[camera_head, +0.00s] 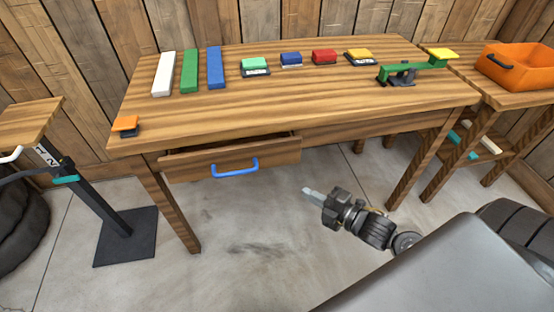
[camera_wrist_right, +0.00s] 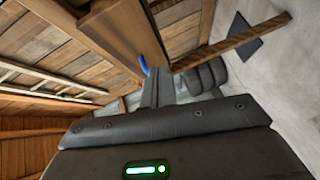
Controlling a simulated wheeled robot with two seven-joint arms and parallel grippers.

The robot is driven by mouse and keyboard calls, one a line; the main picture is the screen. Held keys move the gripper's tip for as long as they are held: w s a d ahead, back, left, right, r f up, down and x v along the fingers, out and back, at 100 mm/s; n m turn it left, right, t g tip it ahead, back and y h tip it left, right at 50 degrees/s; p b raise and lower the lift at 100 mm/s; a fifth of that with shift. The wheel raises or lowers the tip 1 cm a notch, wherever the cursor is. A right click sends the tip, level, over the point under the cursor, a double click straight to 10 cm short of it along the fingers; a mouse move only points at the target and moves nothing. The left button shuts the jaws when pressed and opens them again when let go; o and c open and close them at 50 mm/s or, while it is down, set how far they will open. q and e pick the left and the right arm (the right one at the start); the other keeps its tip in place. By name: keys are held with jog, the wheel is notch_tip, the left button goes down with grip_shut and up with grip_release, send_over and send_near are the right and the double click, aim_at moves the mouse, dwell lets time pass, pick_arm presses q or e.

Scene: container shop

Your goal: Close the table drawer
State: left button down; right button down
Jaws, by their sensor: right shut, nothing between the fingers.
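The wooden table drawer (camera_head: 280,153) stands pulled partly out under the front left of the wooden table (camera_head: 290,95). Its blue handle (camera_head: 235,168) is on the drawer front. My right gripper (camera_head: 309,192) is shut and empty, in the air to the right of and lower than the handle, apart from the drawer. In the right wrist view, the shut fingers (camera_wrist_right: 158,84) point up the picture, with part of the blue handle (camera_wrist_right: 143,66) just past them. My left gripper is not in view.
White, green and blue bars, several small coloured blocks and a green balance-like device (camera_head: 412,68) are on the tabletop. A stand with a dark base (camera_head: 126,237) is at left. An orange crate (camera_head: 516,65) is on a side table at right. Floor before the drawer is clear.

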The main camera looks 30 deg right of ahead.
notch_tip(320, 180, up, 4)
jog(key=n+y, duration=0.3)
jog(key=n, duration=0.1)
send_near(264, 157)
jog(key=a, duration=0.4)
jog(key=w, duration=0.3)
jog(key=shift+w+d+f, duration=0.2)
jog(key=shift+w+d, duration=0.1)
jog(key=shift+d, duration=0.05)
jog(key=shift+w+d, duration=0.15)
jog(key=shift+w, duration=0.35)
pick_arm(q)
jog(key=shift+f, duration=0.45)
pick_arm(e)
jog(key=shift+w, duration=0.1)
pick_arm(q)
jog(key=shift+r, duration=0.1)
